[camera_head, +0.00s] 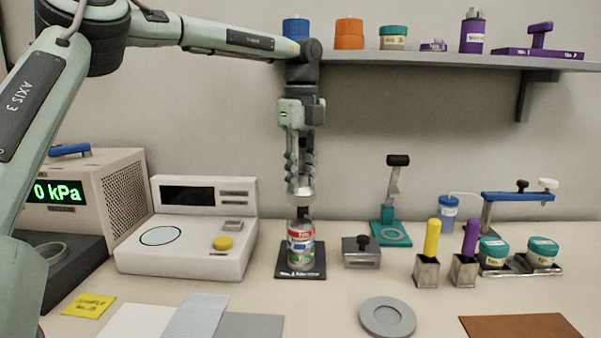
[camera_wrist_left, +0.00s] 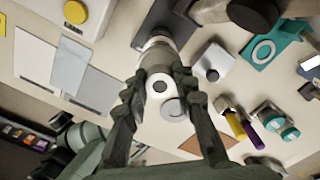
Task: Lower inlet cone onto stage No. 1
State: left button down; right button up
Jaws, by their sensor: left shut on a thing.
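The inlet cone (camera_head: 301,198) is a silver-grey piece held between the fingertips of my left gripper (camera_head: 301,185). It is directly above the stage stack (camera_head: 301,245), a metal cylinder with red, blue and green bands standing upright on a dark base plate (camera_head: 287,274). A dark section shows between the cone and the stack top, and I cannot tell whether they touch. In the left wrist view the cone (camera_wrist_left: 160,83) with its round dark opening sits between the fingers. It hides much of the stack behind it. My right gripper is not in view.
A white instrument with a yellow knob (camera_head: 222,243) stands left of the stack. A grey metal block (camera_head: 362,259) is close on its right, with a teal stand (camera_head: 388,235) behind. A grey round dish (camera_head: 387,318) lies in front. A shelf (camera_head: 430,60) runs above at the back.

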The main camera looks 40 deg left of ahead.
aim_at(301, 194)
pick_arm(q)
notch_tip(301, 194, down, 2)
jog(key=shift+f, duration=0.55)
jog(key=shift+f+b, duration=0.3)
jog(key=shift+f, duration=0.05)
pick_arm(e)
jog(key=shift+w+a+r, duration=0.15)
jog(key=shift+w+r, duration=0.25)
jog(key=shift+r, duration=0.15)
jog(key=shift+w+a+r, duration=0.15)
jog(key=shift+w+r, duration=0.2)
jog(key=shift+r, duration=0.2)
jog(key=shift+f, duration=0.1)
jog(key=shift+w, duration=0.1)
pick_arm(q)
jog(key=shift+f+b, duration=0.35)
jog(key=shift+f, duration=0.15)
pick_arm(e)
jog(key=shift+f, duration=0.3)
pick_arm(q)
jog(key=c, duration=1.2)
grip_release()
jog(key=shift+o, duration=0.2)
